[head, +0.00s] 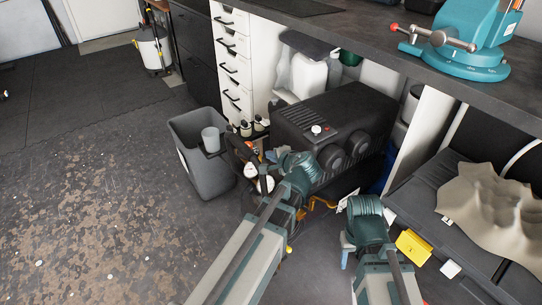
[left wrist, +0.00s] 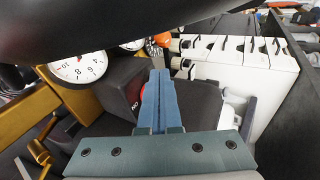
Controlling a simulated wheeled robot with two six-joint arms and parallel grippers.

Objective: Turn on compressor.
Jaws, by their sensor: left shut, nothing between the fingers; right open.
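In the left wrist view, a dark switch box (left wrist: 118,88) has a red button (left wrist: 143,90) and an "ON" label, and is part of the compressor. A white dial gauge (left wrist: 78,68) is beside it. My left gripper (left wrist: 158,76) is shut and empty, its blue fingers right by the red button and partly covering it; I cannot tell whether they touch. In the head view, my left gripper (head: 269,158) is low beside the large dark housing (head: 300,118), and my arm hides much of this area. My right gripper (head: 346,246) is open and empty, lower right.
A grey bin (head: 203,175) stands left of my left gripper. White drawers (head: 232,65) rise behind it. The workbench (head: 370,40) overhangs at the back, with a teal vise (head: 468,40). A dark shelf with a beige cloth (head: 490,205) is at right.

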